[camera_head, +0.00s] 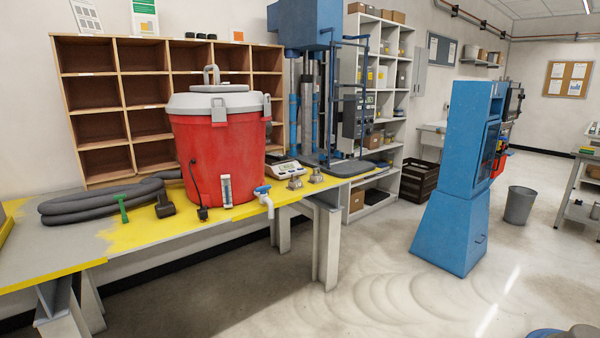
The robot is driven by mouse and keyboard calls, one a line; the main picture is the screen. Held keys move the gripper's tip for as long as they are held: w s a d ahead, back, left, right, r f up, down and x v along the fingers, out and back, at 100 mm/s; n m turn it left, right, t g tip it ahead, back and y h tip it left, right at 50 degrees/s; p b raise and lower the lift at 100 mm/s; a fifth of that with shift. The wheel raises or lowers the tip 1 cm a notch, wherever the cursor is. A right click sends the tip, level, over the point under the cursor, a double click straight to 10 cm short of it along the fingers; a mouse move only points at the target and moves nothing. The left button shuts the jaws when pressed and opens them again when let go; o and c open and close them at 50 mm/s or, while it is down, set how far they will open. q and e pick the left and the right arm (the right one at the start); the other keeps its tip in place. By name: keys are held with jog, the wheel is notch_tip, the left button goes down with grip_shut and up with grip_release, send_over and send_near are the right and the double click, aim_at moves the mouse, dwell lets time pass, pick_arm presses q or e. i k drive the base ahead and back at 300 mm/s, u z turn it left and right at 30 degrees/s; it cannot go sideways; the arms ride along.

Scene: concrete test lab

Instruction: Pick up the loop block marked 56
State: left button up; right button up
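Two small grey metal blocks stand on the yellow-edged table, to the right of the red bucket. The nearer block (295,183) is just right of the bucket's tap. The farther block (316,176) is slightly behind it and to its right. Each seems to narrow towards the top. They are too small for me to read any number, so I cannot tell which one, if either, is marked 56. Neither of my grippers is in view.
The red bucket (222,150) with its grey lid stands left of the blocks, its blue-handled tap (264,192) at the table edge. A scale (285,169) and a blue press (305,35) are behind. A blue cabinet (455,180) stands right. The floor (350,280) ahead is clear.

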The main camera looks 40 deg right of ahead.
aim_at(315, 178)
jog(key=i, duration=1.35)
jog(key=z, duration=1.65)
jog(key=i, duration=2.1)
jog(key=u, duration=1.2)
